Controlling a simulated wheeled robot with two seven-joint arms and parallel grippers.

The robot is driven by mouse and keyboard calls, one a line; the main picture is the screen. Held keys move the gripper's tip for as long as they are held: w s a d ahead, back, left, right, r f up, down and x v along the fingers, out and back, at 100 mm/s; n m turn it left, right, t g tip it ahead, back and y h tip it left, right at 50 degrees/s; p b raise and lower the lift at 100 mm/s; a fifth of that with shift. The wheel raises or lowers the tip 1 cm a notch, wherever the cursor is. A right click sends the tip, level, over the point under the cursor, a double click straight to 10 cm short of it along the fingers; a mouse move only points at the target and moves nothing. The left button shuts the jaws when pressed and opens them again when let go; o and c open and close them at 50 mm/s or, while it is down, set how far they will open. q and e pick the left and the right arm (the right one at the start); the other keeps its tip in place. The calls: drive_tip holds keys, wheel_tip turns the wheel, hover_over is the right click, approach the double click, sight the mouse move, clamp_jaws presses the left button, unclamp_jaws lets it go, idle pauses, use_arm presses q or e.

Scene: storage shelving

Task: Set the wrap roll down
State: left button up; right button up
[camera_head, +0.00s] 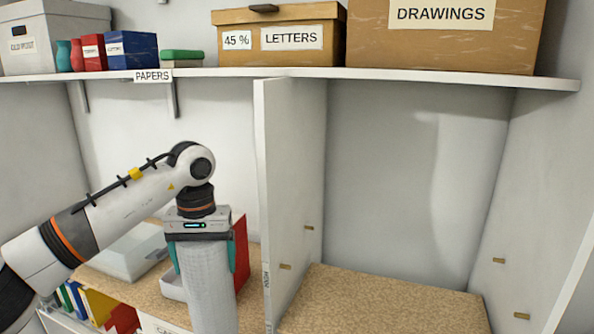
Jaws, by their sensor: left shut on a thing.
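The wrap roll (210,290) is a tall pale grey-white cylinder, standing upright in the lower left-centre of the head view. My left gripper (203,258) points down over its top end and is shut on it, with a teal finger on each side. The roll's lower end is cut off by the bottom of the picture, so I cannot tell whether it touches anything below. My right gripper is not in view.
A white upright divider (292,190) stands just right of the roll. Beyond it, a speckled brown shelf board (385,303) is bare. Behind the roll are a red item (241,255) and a pale box (125,258). An upper shelf (400,76) holds several boxes.

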sight(204, 281)
use_arm(q)
drive_tip(key=f, duration=0.1)
drive_tip(key=s+f, duration=0.1)
drive_tip(key=f, duration=0.2)
drive_tip(key=shift+s, duration=0.25)
drive_tip(key=s+f, duration=0.4)
drive_tip(key=s, duration=0.3)
drive_tip(key=s+a+f+b, duration=0.1)
drive_tip(key=s+f, duration=0.3)
drive_tip(key=s, duration=0.3)
drive_tip(key=shift+a+f+m, duration=0.25)
drive_tip(key=shift+f+m, duration=0.05)
drive_tip(key=shift+m, duration=0.1)
